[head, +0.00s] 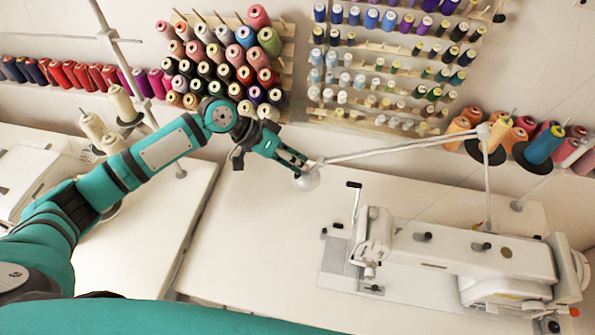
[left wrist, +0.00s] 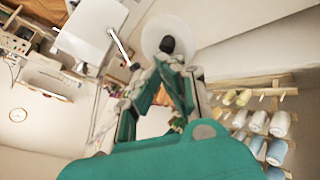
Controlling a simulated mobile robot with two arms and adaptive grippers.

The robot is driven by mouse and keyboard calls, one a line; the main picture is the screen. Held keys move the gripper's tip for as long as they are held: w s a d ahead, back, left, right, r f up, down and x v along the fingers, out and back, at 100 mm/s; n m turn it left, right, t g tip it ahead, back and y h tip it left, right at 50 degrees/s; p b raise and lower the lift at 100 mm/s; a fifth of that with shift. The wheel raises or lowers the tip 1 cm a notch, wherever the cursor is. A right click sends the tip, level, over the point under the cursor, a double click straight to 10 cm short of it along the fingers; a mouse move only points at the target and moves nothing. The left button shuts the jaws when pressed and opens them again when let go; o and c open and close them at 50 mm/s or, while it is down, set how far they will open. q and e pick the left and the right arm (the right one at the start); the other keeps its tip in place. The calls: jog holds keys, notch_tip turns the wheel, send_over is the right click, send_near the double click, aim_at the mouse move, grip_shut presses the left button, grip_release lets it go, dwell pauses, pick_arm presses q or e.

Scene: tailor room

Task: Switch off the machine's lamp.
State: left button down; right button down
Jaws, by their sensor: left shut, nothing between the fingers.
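The white sewing machine (head: 470,250) stands on the right-hand table. Its lamp has a small white round head (head: 308,181) on a long thin arm (head: 400,149), which reaches left from a joint above the machine. My left gripper (head: 301,165) is at the lamp head, shut and empty, its tips right by the top of the head. I cannot tell whether they touch. In the left wrist view the lamp head (left wrist: 160,28) is a pale disc just beyond my left gripper (left wrist: 160,62). I cannot tell whether the lamp is lit. My right gripper is out of view.
Racks with many thread spools (head: 390,70) hang on the wall behind. Thread cones on stands (head: 544,145) rise behind the machine. A second table (head: 150,235) is on the left, under my arm. The white tabletop (head: 250,240) left of the machine is clear.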

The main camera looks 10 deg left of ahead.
pick_arm(q)
jog(key=shift+r+p, duration=2.65)
jog(key=shift+r, duration=0.35)
jog(key=shift+f, duration=0.1)
